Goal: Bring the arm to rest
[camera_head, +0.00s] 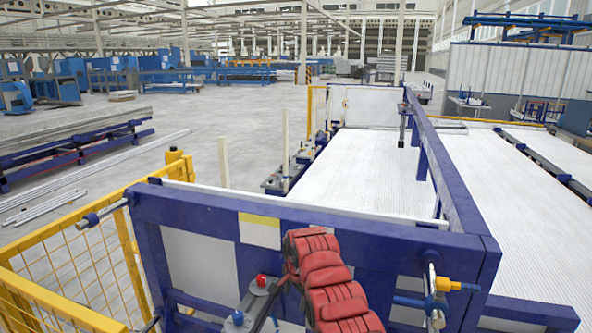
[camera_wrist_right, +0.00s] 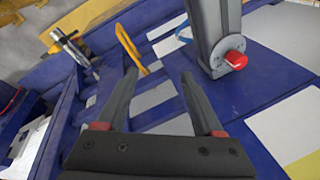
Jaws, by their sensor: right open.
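My right arm (camera_head: 331,285) is red and segmented, rises from the bottom middle of the head view and bends over in front of the blue frame. My right gripper (camera_wrist_right: 158,75) shows best in the right wrist view, its two dark fingers spread apart with nothing between them. Past the fingertips are blue beams and grey panels. A grey post with a red button (camera_wrist_right: 234,60) stands just right of the fingers; the button also shows in the head view (camera_head: 261,281). In the head view the gripper is mostly hidden by the arm. My left gripper is not in view.
A blue frame (camera_head: 200,208) stands close in front, with a yellow mesh fence (camera_head: 85,255) at left. A white ribbed bed (camera_head: 375,165) lies behind. Long pipes (camera_head: 95,180) lie at left near a blue rack (camera_head: 75,145). Open floor (camera_head: 190,120) extends beyond.

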